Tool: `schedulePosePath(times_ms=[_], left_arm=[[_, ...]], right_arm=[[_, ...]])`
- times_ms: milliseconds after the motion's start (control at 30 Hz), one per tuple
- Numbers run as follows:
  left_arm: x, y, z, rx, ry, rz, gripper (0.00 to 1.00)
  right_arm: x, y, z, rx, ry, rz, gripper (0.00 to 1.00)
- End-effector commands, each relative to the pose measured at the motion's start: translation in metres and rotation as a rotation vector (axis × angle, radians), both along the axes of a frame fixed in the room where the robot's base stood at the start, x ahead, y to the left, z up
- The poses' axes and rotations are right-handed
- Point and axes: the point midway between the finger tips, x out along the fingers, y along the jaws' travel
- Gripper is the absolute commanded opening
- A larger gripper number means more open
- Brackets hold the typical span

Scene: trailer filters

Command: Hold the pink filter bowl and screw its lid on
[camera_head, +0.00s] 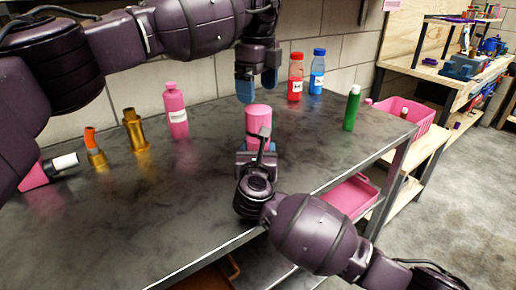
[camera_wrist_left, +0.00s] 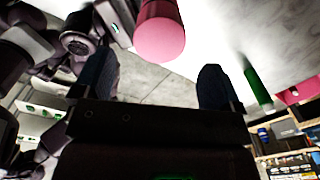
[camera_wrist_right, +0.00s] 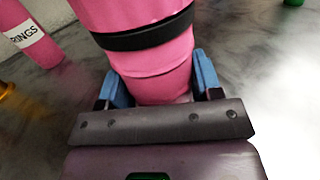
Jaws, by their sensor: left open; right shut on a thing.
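The pink filter bowl (camera_wrist_right: 150,82) stands upright near the middle of the bench, and my right gripper (camera_wrist_right: 160,88) is shut on it from the near side. A black band (camera_wrist_right: 145,37) circles the filter above the fingers, with a pink upper part (camera_wrist_right: 125,12) over it. In the head view the round pink top (camera_head: 258,112) shows above my right gripper (camera_head: 256,158). My left gripper (camera_head: 258,84) is open and empty just above the top, its fingers pointing down. In the left wrist view the pink end (camera_wrist_left: 160,38) lies beyond the open fingers, apart from them.
Red (camera_head: 295,77), blue (camera_head: 317,73) and green (camera_head: 352,108) bottles are at the right. A pink crate (camera_head: 405,115) is beyond the bench edge.

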Motion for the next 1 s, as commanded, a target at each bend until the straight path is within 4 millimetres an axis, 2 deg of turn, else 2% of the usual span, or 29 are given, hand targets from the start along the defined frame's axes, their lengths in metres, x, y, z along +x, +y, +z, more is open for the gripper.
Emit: schedulePosePath(times_ms=[67, 267, 433, 800, 1000], left_arm=[[0.000, 0.000, 0.000, 0.000, 0.000, 0.000, 1.00], [0.000, 0.000, 0.001, 0.000, 0.000, 0.000, 1.00], [0.000, 0.000, 0.012, 0.000, -0.002, 0.000, 1.00], [0.000, 0.000, 0.079, -0.001, -0.003, 0.001, 1.00], [0.000, -0.001, 0.107, 0.000, -0.001, 0.001, 1.00]], right_arm=[[0.000, 0.000, 0.000, 0.000, 0.000, 0.000, 0.00], [0.000, 0.000, 0.000, 0.000, 0.000, 0.000, 0.00], [0.000, 0.000, 0.000, 0.000, 0.000, 0.000, 0.00], [0.000, 0.000, 0.000, 0.000, 0.000, 0.000, 0.00], [0.000, 0.000, 0.000, 0.000, 0.000, 0.000, 0.00]])
